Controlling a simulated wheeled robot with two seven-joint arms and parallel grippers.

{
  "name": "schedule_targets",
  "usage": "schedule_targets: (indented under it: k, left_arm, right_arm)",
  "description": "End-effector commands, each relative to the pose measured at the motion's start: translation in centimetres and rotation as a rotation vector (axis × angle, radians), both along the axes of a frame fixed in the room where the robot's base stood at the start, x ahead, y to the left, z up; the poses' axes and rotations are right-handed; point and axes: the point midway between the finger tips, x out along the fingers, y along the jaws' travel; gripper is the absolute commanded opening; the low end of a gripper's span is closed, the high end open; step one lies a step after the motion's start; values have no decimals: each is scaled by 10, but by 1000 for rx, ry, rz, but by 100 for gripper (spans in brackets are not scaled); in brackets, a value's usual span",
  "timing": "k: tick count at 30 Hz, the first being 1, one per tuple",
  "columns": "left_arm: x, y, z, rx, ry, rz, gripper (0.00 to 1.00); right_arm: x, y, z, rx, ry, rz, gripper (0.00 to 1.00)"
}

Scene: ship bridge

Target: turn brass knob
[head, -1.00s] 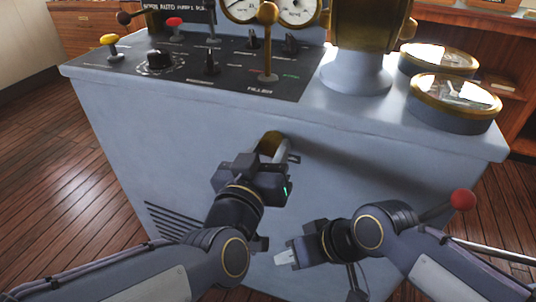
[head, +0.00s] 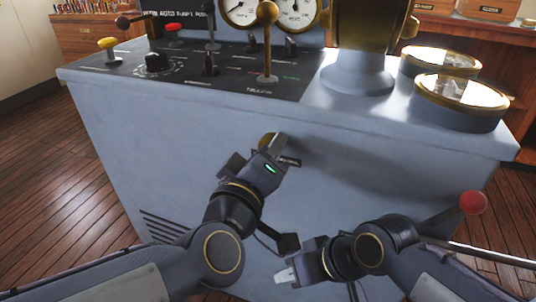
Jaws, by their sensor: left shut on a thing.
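The brass knob (head: 267,139) is on the front face of the grey console, below its top edge. Only a small part of its brass shows behind my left gripper (head: 277,147). My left gripper is shut on the knob, with its hand rolled over to one side. My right gripper (head: 284,276) is lower, in front of the console, away from the knob. Its pale fingertips point left and sit close together; I see nothing between them, and their gap is too small to judge.
The console (head: 120,130) carries a black panel with a brass-topped lever (head: 267,45), a black dial (head: 157,64) and a yellow-topped lever (head: 107,44). Two round brass gauges (head: 461,92) sit at right. A red-ball lever (head: 473,203) sticks out near my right arm.

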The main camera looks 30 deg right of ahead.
Motion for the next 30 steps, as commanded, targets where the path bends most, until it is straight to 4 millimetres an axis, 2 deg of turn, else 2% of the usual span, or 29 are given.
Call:
schedule_targets:
  k: [16,17,21,30]
  left_arm:
    - [0,0,0,-13,17,0,15]
    - [0,0,0,-13,17,0,41]
    - [0,0,0,-13,17,0,59]
    - [-1,1,0,-13,16,0,59]
  right_arm:
    - [0,0,-1,0,0,0,34]
    - [0,0,-1,0,0,0,34]
    - [0,0,-1,0,0,0,34]
    - [0,0,0,0,0,0,34]
